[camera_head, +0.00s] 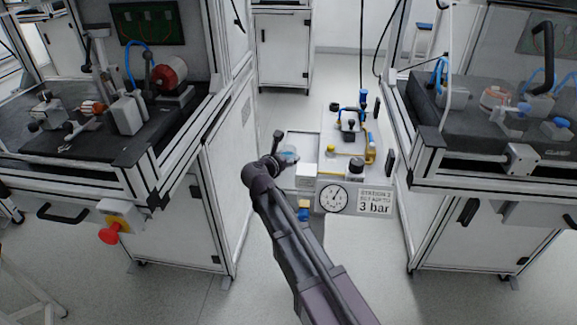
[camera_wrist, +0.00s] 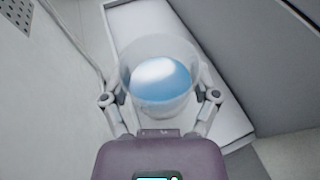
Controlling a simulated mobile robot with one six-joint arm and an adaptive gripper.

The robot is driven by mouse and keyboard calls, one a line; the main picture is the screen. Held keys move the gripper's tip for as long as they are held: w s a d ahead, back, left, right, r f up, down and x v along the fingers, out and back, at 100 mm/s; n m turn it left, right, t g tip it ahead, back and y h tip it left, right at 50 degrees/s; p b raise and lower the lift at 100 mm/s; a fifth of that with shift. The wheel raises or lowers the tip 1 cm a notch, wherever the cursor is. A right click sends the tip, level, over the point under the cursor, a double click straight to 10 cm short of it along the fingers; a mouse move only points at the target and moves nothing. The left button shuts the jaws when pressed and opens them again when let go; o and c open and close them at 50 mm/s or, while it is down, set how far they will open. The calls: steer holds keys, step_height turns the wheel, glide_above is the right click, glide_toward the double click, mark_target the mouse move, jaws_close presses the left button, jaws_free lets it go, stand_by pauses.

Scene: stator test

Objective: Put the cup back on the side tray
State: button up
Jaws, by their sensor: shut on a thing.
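A clear cup (camera_wrist: 160,82) with blue liquid sits between the two fingers of my gripper (camera_wrist: 161,92) in the wrist view. The fingers are shut on its sides. In the head view the cup (camera_head: 290,153) shows small and pale blue beside my gripper (camera_head: 278,162), at the left end of the station 3 bench. A white rimmed tray (camera_wrist: 133,22) lies under the cup in the wrist view. I cannot tell whether the cup touches the tray or hangs a little above it.
A white block (camera_head: 306,177) stands close right of the cup, with a pressure gauge (camera_head: 333,198) and a "3 bar" sign (camera_head: 375,202) in front. A left cabinet (camera_head: 213,190) rises close by. Blue and yellow fittings (camera_head: 352,125) stand farther right.

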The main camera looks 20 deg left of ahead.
steer(key=shift+f+b, duration=1.9)
steer(key=shift+f, duration=0.1)
